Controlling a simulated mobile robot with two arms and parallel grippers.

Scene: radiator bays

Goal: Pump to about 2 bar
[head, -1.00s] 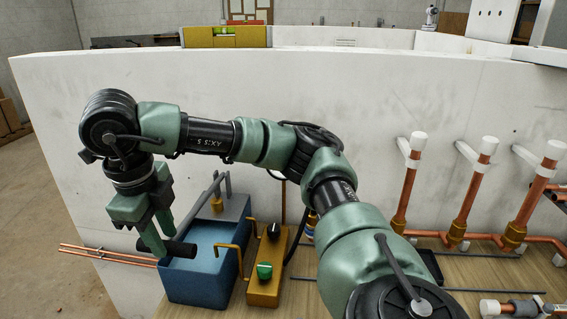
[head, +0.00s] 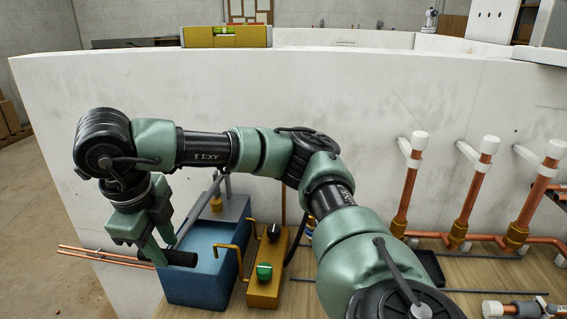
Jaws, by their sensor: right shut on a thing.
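The pump is a blue tank (head: 208,272) standing on the wooden bench, with a grey lever (head: 201,207) above it. The lever ends in a black handle grip (head: 182,259) at the tank's left edge. My right gripper (head: 162,254) reaches across from the right and is shut on this black grip, pointing down. A brass-coloured block (head: 267,289) beside the tank carries a black knob (head: 273,232) and a green knob (head: 264,271). No gauge face is readable; my right arm covers the area behind the block. My left gripper is out of view.
Copper pipes with white caps (head: 490,144) stand along the white wall (head: 400,90) on the right. Copper rods (head: 100,255) stick out left of the tank. A yellow spirit level (head: 226,36) lies on the wall top.

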